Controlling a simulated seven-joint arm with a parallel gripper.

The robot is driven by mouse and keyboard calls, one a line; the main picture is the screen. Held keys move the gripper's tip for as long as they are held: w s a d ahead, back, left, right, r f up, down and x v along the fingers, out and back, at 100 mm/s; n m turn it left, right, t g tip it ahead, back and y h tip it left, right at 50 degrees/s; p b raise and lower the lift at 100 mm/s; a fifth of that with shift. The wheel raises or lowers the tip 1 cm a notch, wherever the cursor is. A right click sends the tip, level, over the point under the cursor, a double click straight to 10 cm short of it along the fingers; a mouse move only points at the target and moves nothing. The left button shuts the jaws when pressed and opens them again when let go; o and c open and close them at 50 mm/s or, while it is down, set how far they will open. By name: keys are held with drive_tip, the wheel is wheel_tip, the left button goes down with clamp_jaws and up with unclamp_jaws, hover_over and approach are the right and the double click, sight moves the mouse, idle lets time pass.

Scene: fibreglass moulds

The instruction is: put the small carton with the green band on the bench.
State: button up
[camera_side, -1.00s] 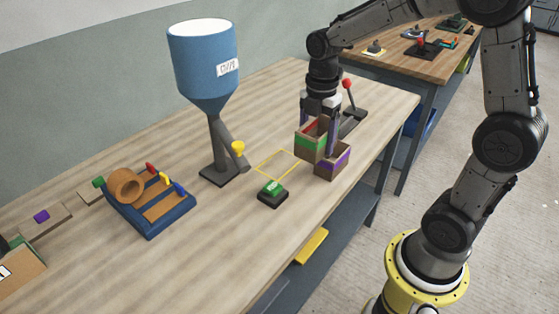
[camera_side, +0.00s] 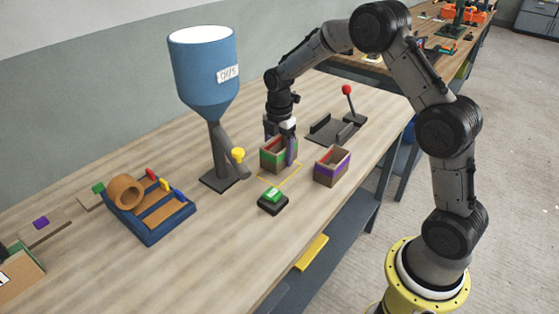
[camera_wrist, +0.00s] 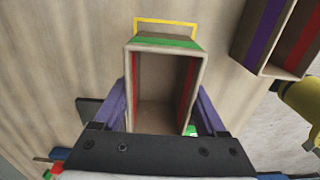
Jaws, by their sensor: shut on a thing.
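The small carton with the green band (camera_side: 272,161) is open-topped and brown, with red inside. My gripper (camera_side: 281,146) is shut on it, with a purple finger on either side. The carton is upright over or on the back of the yellow outline (camera_side: 292,174) on the bench (camera_side: 226,237). I cannot tell whether its base touches the bench. In the wrist view the carton (camera_wrist: 163,92) sits between the fingers, its green band towards the yellow outline (camera_wrist: 165,22).
A carton with a purple band (camera_side: 331,167) stands to the right. A green button on a black base (camera_side: 272,201) is in front. A blue hopper (camera_side: 203,70) on a stand is to the left. A red-knobbed lever fixture (camera_side: 340,127) stands behind on the right.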

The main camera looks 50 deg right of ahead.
drive_tip(key=shift+s+f, duration=0.1)
drive_tip(key=shift+f, duration=1.25)
drive_tip(key=o, duration=1.3)
drive_tip(key=shift+f, duration=0.1)
drive_tip(key=shift+c, duration=0.2)
drive_tip(key=s+a+r+m+t, duration=0.1)
drive_tip(key=s+a+r+m, duration=0.15)
drive_tip(key=r, duration=0.65)
drive_tip(key=s+a+r+m, duration=0.1)
drive_tip(key=s+r, duration=0.2)
drive_tip(key=r, duration=0.7)
drive_tip(key=s+a+m+t, duration=0.2)
drive_tip(key=s+m, duration=0.5)
drive_tip(key=s, duration=0.4)
drive_tip(key=s+a+r+m+t, duration=0.1)
drive_tip(key=s+a+m+t, duration=0.1)
drive_tip(key=s+m, duration=0.5)
drive_tip(key=s+a, duration=0.1)
drive_tip(key=s, duration=0.4)
drive_tip(key=shift+s+r+t, duration=0.25)
drive_tip(key=shift+r+t, duration=0.05)
